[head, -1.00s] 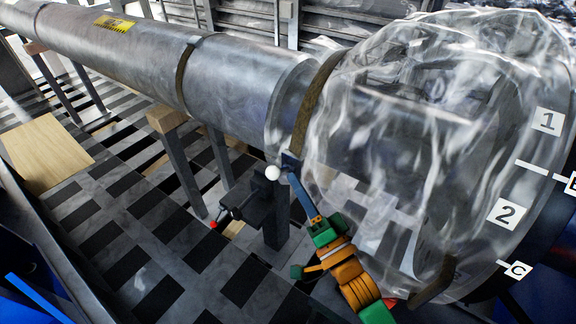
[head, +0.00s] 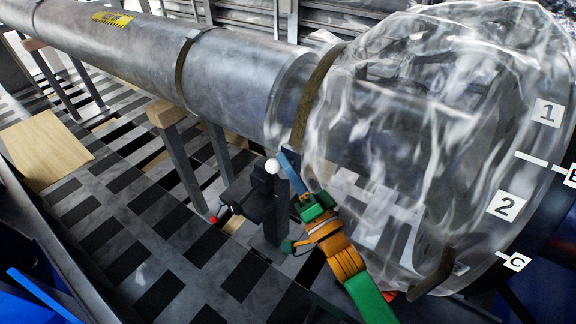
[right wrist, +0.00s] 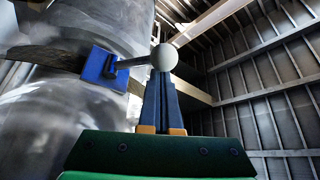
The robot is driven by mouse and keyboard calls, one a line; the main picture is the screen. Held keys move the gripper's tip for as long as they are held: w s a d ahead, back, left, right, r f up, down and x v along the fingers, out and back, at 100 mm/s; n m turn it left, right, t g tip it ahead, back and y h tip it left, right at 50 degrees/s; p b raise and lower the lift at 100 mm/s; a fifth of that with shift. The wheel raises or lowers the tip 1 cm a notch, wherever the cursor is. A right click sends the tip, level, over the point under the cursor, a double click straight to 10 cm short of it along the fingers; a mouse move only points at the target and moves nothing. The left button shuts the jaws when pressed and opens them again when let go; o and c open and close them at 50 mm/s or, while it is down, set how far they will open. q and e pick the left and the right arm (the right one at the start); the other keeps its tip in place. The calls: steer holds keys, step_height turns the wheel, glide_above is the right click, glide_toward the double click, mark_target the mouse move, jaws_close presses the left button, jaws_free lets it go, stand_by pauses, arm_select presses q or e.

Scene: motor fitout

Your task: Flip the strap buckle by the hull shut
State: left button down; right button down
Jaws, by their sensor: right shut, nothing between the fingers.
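The strap (head: 318,95) runs around the pipe where the crumpled clear wrap meets it. In the right wrist view its blue buckle (right wrist: 97,66) sits on the strap, with a dark lever (right wrist: 133,62) sticking out sideways from it and ending in a white ball knob (right wrist: 164,57). The knob also shows in the head view (head: 272,166). My right gripper (head: 287,160) is shut and empty, its blue fingertips beside the knob. In the wrist view the fingers (right wrist: 163,82) point up just below the knob; I cannot tell whether they touch. My left gripper is not in view.
The long grey pipe (head: 120,50) rests on posts with wooden tops (head: 165,113). A dark fixture with a red tip (head: 214,219) stands below the knob. The clear wrap (head: 400,130) bulges close to the right of my gripper.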

steer(key=shift+f, duration=0.1)
step_height(320, 180, down, 7)
steer(key=s+n+g+y+b, duration=0.1)
steer(key=n+g+y+b, duration=0.4)
steer(key=n+y+b, duration=0.5)
steer(key=n+b, duration=0.5)
steer(key=n, duration=0.3)
steer(key=shift+a+n+g, duration=0.4)
steer(key=shift+b, duration=0.3)
steer(key=shift+d, duration=0.1)
steer(key=b+v, duration=0.1)
steer(key=v, duration=0.6)
steer(key=shift+f, duration=0.1)
